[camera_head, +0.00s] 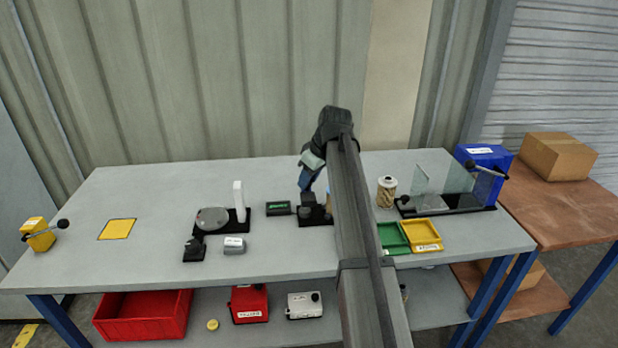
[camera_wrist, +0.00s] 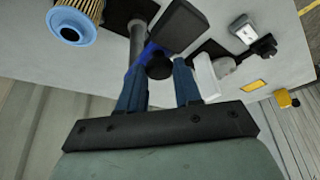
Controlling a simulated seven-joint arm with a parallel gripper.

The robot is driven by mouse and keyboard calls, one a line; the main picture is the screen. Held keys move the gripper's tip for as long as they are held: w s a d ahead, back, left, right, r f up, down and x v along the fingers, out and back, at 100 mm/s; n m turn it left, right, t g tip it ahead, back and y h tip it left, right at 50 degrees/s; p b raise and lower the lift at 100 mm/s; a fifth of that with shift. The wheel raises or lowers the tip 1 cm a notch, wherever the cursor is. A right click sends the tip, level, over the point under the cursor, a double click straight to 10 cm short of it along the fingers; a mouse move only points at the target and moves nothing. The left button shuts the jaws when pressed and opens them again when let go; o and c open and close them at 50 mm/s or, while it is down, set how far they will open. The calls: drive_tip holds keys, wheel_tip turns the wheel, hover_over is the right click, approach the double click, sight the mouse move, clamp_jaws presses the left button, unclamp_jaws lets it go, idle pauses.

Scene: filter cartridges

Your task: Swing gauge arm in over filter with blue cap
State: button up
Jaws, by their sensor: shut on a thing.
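The filter with the blue cap (camera_wrist: 68,30) is at the top left of the wrist view, with a pleated tan body. A tan, labelled filter (camera_head: 386,192) stands right of my arm in the head view; its cap colour is not clear there. The gauge stand (camera_head: 318,212) is partly behind my arm; its grey post (camera_wrist: 137,42) and a black block (camera_wrist: 178,27) show in the wrist view. My gripper (camera_wrist: 158,82) is shut on the gauge arm's black knob (camera_wrist: 158,66), between its blue fingers. In the head view, my gripper (camera_head: 307,181) is low over the stand, apart from the filter.
A round-plate fixture with a white post (camera_head: 239,203) stands to the left. A green-display box (camera_head: 278,208) sits beside the gauge stand. Green (camera_head: 393,252) and yellow trays (camera_head: 423,249) and clear panels (camera_head: 427,180) are on the right. The left table is mostly clear around a yellow square (camera_head: 117,229).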

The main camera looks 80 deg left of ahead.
clamp_jaws()
drive_tip(key=shift+w, duration=0.1)
drive_tip(key=w+a+n+h, duration=0.5)
drive_tip(key=n, duration=0.9)
drive_tip(key=shift+w+a+n+g, duration=0.3)
drive_tip(key=shift+w+n+g, duration=0.1)
drive_tip(key=shift+h, duration=0.3)
idle(0.3)
drive_tip(key=o, duration=0.8)
unclamp_jaws()
drive_tip(key=shift+c, duration=0.2)
